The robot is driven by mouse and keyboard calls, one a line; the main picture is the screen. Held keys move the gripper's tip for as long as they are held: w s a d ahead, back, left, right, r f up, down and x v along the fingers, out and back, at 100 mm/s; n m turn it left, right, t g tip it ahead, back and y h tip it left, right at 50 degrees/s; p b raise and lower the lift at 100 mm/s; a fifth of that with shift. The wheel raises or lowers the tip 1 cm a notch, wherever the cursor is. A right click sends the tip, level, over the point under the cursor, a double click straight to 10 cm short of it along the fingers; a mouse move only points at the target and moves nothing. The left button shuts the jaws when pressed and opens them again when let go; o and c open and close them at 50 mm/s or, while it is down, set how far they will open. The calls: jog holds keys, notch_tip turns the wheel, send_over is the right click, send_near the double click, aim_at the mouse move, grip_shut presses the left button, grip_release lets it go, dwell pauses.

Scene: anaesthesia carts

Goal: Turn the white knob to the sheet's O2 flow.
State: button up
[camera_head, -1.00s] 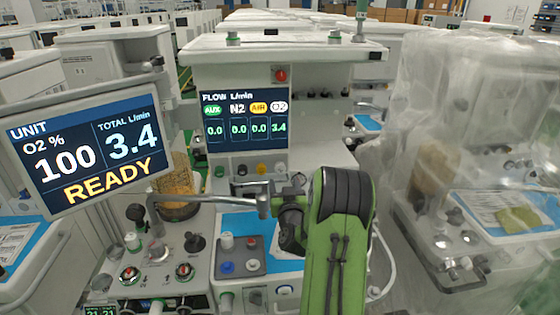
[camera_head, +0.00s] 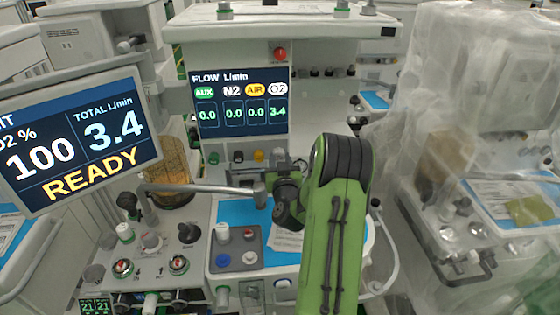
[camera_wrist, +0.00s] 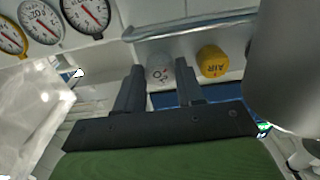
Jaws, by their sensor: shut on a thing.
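The white knob (camera_wrist: 160,70), marked O2, sits between the two dark fingers of my gripper (camera_wrist: 160,80) in the wrist view. My gripper is shut on it. In the head view my green arm and dark wrist hide most of the gripper and the knob. The flow display (camera_head: 241,103) reads O2 3.4, with AUX, N2 and AIR at 0.0. The tilted unit screen (camera_head: 76,140) reads O2 100 %, total 3.4 L/min, READY. A white sheet (camera_head: 287,241) lies on the blue mat, partly behind my arm; its text is too small to read.
The yellow AIR knob (camera_wrist: 212,61) is close beside the right finger. Round gauges (camera_wrist: 85,14) are at upper left. A grey metal arm (camera_head: 205,189) crosses left of my wrist. A grey tray (camera_head: 236,248) holds small coloured parts. A plastic-covered cart (camera_head: 430,150) stands at right.

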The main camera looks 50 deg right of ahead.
jog(key=shift+c, duration=0.8)
jog(key=shift+m, duration=1.6)
jog(key=o, duration=1)
jog(key=shift+o, duration=0.2)
